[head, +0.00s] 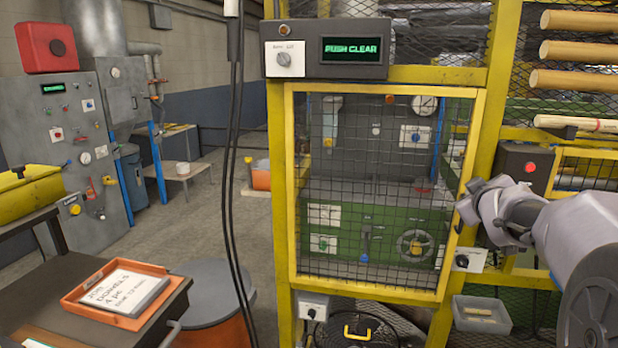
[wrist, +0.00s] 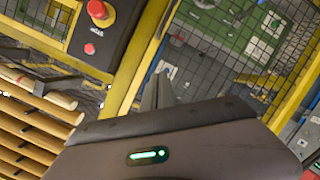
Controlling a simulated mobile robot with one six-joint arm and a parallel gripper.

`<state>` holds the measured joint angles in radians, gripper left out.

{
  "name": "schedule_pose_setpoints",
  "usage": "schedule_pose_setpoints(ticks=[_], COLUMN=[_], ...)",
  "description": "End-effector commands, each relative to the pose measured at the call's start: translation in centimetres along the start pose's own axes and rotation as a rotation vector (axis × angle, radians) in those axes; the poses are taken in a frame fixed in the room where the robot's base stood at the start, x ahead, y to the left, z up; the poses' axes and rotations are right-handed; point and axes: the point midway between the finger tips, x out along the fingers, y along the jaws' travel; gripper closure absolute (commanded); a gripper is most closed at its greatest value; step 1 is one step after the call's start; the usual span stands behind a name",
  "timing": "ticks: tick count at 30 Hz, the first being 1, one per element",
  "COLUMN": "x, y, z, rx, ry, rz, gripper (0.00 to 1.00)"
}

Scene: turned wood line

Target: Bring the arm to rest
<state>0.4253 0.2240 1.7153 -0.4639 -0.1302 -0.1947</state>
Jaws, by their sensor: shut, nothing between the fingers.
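My arm (head: 575,225) reaches in from the right of the head view, raised and bent. My gripper (head: 466,208) is at its left end, in front of the right edge of the yellow-framed mesh door (head: 287,200). In the wrist view the gripper's grey fingers (wrist: 158,90) are together, with nothing between them. Whether the fingertips touch the door frame, I cannot tell.
A display (head: 357,50) above the door reads "PUSH CLEAR". A red-button box (head: 524,168) and wooden rods (head: 580,80) are close to the arm. An orange tray (head: 82,291) with a written card sits lower left. Dark cables (head: 232,130) hang left of the door.

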Motion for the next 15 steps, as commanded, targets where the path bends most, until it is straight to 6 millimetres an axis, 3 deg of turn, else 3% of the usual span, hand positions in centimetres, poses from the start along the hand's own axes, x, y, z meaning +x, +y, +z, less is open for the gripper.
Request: schedule_pose_setpoints(ticks=[1,3,9,12,15], x=[-4.7,-10.8,-27.2,-33.6,-37.8], y=[-2.6,-6.8,-19.0,-23.7,-26.7], z=[-0.7,0.2,5.4,8.2,10.2], rx=[0.123,0.296,0.666,0.78,0.846], ry=[-0.06,-0.168,-0.467,-0.596,-0.69], rz=[-0.047,-0.126,-0.369,-0.474,-0.545], gripper=[1.0,1.0,1.0,1.0,1.0])
